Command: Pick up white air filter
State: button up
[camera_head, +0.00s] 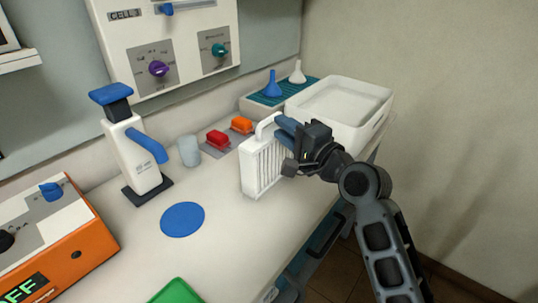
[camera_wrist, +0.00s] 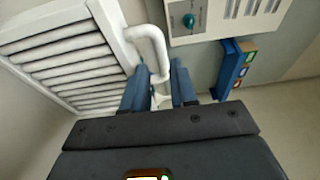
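The white air filter (camera_head: 258,170) stands upright on the counter in the head view, its slatted face toward the front and a loop handle on top. In the wrist view its slats (camera_wrist: 62,58) fill the upper left. The white handle (camera_wrist: 148,36) reaches toward the space between my fingers. My gripper (camera_head: 286,126) is at the filter's upper right, with its blue fingers close to the handle. In the wrist view my gripper (camera_wrist: 160,76) has its two fingers apart, with part of the handle showing between them. Contact is not clear.
A white tray (camera_head: 372,112) stands behind my gripper on the right. A blue disc (camera_head: 182,219) lies on clear counter in front.

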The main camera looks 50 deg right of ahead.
aim_at(271, 117)
jog(key=p+x, duration=0.1)
jog(key=x, duration=0.4)
jog(key=shift+w+r, duration=0.1)
jog(key=shift+w, duration=0.05)
grip_shut()
dwell(1.3)
